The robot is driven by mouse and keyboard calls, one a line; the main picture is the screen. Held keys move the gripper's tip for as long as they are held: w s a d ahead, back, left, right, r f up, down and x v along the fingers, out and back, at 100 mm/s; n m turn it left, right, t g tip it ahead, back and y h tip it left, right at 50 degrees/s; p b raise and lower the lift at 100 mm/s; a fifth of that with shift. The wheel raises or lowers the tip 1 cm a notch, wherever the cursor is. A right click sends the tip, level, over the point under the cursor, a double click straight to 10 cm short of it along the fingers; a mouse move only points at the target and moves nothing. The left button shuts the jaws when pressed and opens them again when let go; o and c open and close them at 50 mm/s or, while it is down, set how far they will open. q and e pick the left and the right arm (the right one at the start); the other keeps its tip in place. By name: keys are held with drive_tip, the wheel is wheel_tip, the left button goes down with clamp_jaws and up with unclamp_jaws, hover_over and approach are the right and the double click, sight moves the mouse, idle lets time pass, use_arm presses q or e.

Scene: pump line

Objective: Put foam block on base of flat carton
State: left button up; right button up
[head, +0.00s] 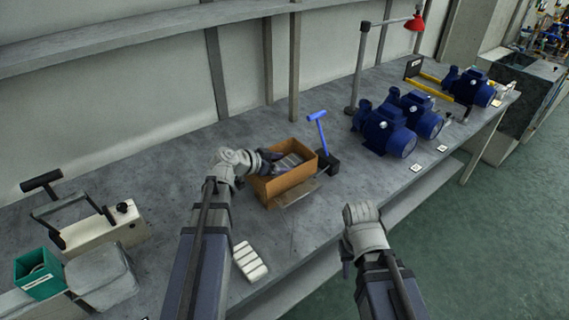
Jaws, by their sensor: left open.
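The brown carton (287,187) stands open-topped with raised walls on the grey bench, and a flap hangs at its front. A dark grey ribbed piece (290,161) lies inside it; I cannot tell whether this is the foam block. My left gripper (272,161) is open at the carton's left rim, its dark fingers reaching over the opening. I cannot tell whether they touch the grey piece. The carton's floor is mostly hidden. My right gripper (347,262) is beyond the bench's front edge, away from the carton, its fingers mostly hidden.
A blue T-handled tool (318,129) stands in a black block right behind the carton. A white segmented piece (249,261) lies in front. Blue pumps (384,131) and a red lamp (415,22) are at right. A green bin (39,273) and a sealer-like device (100,228) are at left.

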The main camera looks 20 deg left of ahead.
use_arm(q)
drive_tip(key=shift+s+a+r, duration=0.1)
drive_tip(key=shift+s+r, duration=0.05)
drive_tip(key=shift+r, duration=0.05)
drive_tip(key=p+v, duration=0.5)
drive_tip(key=v, duration=0.5)
drive_tip(key=shift+s+r, duration=0.1)
drive_tip(key=shift+s+a+r+p, duration=0.2)
drive_tip(key=shift+s+a+p, duration=0.25)
